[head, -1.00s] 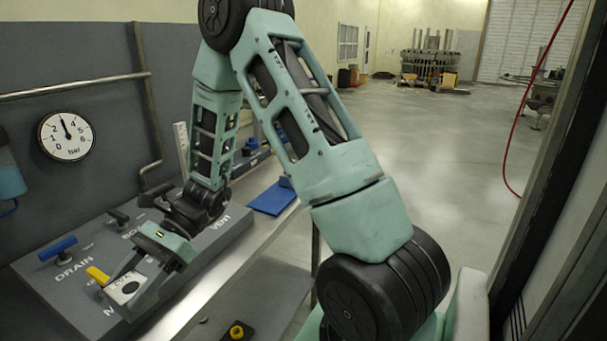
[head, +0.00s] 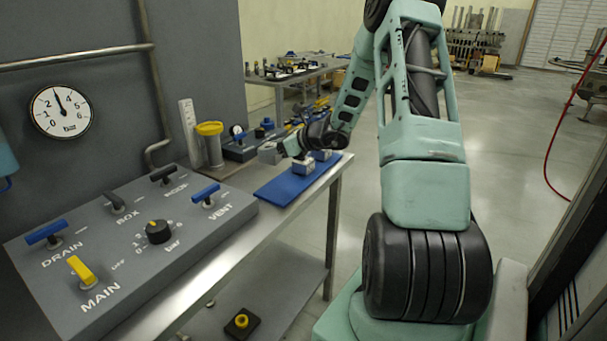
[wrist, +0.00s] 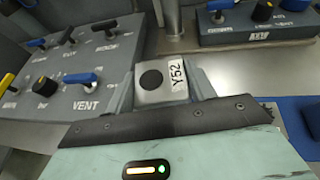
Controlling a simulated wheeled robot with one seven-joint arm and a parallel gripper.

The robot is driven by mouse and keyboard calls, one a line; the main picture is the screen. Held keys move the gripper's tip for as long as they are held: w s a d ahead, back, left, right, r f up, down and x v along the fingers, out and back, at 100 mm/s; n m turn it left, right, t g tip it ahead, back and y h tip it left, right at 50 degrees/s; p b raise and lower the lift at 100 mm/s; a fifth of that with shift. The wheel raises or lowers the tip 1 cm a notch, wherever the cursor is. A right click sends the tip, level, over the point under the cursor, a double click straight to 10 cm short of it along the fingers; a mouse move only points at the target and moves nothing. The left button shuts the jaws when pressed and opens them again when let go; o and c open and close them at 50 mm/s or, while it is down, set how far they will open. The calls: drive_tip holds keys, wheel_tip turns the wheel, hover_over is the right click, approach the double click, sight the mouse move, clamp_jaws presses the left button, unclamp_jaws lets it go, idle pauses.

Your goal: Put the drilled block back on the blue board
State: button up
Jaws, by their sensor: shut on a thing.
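The drilled block (wrist: 160,95) is pale grey with a round dark hole and a white label reading Y52. In the wrist view it sits between the fingers of my gripper (wrist: 168,84), which is shut on it. My gripper is above the bench, apart from the board.
Two small light blocks, a nearer one (head: 303,168) and a farther one (head: 322,155), stand on the board. A grey valve panel (head: 120,260) lies left of it. A yellow-topped cylinder (head: 211,145) and a dark box (head: 240,150) stand behind. The board's near left part is bare.

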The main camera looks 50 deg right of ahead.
drive_tip(key=m+h, duration=0.2)
hover_over(285, 188)
drive_tip(key=d, duration=0.3)
drive_tip(key=shift+t, duration=0.3)
drive_tip(key=f, duration=0.3)
drive_tip(key=f+p, duration=0.1)
drive_tip(key=f, duration=0.1)
drive_tip(key=shift+w+d, duration=0.1)
drive_tip(key=shift+w, duration=0.15)
drive_tip(key=shift+f+p, duration=0.35)
drive_tip(key=shift+f, duration=2.05)
drive_tip(key=shift+f, duration=0.2)
drive_tip(key=o, duration=1.4)
drive_tip(key=shift+r, duration=0.15)
